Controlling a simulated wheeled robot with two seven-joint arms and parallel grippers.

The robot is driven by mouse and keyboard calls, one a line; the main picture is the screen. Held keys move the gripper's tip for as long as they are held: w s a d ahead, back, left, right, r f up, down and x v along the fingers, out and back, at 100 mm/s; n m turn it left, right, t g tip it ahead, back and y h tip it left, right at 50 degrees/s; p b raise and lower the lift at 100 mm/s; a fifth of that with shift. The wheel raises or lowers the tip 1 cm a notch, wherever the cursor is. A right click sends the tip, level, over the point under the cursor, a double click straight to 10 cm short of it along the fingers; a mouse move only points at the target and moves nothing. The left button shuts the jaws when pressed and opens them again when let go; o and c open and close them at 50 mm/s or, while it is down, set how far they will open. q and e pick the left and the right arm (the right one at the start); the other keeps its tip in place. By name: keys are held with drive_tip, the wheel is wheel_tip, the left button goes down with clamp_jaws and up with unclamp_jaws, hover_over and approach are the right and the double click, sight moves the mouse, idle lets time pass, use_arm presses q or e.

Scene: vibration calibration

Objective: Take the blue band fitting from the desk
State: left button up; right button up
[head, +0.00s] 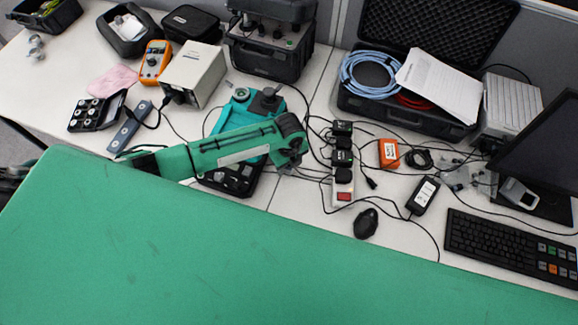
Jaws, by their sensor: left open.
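I cannot make out the blue band fitting for certain. A small blue-grey bar with round marks (131,127) lies on the desk (296,202) at the left, but I cannot tell that it is the fitting. My left arm reaches in from the left over an open case with a teal lid (219,122) and dark compartments. The arm hides part of the case. My right gripper is not in view.
A large green surface (250,245) fills the foreground and hides the desk's near edge. A multimeter (155,62), a grey box (194,74) and a black case (268,55) stand behind. Cables, a power strip (343,185), a mouse (366,223) and a keyboard (515,245) crowd the right.

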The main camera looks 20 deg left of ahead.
use_arm(q)
drive_tip(key=shift+f, duration=0.7)
drive_tip(key=c, duration=0.9)
drive_tip(key=shift+c, duration=1.1)
drive_tip(key=shift+r, duration=0.1)
